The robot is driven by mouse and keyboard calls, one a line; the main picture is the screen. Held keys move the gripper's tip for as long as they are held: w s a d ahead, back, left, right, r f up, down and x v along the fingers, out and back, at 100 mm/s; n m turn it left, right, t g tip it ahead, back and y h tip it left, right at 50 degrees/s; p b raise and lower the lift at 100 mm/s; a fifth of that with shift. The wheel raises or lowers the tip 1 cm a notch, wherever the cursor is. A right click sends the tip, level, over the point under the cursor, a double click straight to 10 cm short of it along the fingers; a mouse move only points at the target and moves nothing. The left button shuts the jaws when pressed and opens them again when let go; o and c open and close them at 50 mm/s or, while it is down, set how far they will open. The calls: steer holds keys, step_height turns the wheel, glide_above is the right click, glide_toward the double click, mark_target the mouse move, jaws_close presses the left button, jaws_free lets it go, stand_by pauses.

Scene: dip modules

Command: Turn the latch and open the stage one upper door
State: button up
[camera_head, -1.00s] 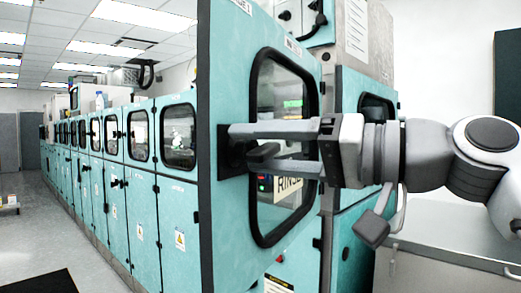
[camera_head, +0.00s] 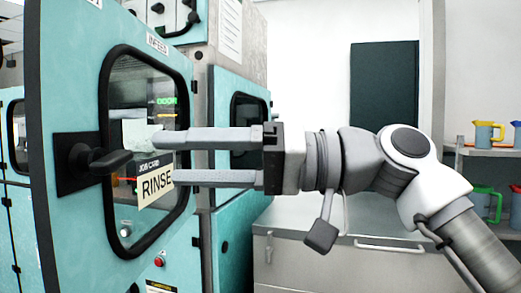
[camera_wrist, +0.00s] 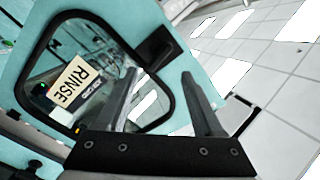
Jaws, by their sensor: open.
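The teal door (camera_head: 80,230) carries a black-framed window and stands at the left of the head view. Its black latch handle (camera_head: 108,161) sits on a dark plate at the door's left side and points right, close to level. The latch also shows in the wrist view (camera_wrist: 156,46), beyond my fingers. My gripper (camera_head: 163,158) is open and empty, in front of the window and to the right of the handle. Its fingertips look apart from the handle. I cannot tell from these views whether the door is ajar.
A RINSE card (camera_head: 157,184) shows at the window. A red button (camera_head: 159,261) is below it. Another teal cabinet (camera_head: 235,170) stands to the right, then a grey counter (camera_head: 350,235) and a shelf with coloured jugs (camera_head: 487,133). White wall is behind my arm.

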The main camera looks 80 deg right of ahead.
steer(key=s+p, duration=0.1)
steer(key=s, duration=0.7)
steer(key=shift+d, duration=0.35)
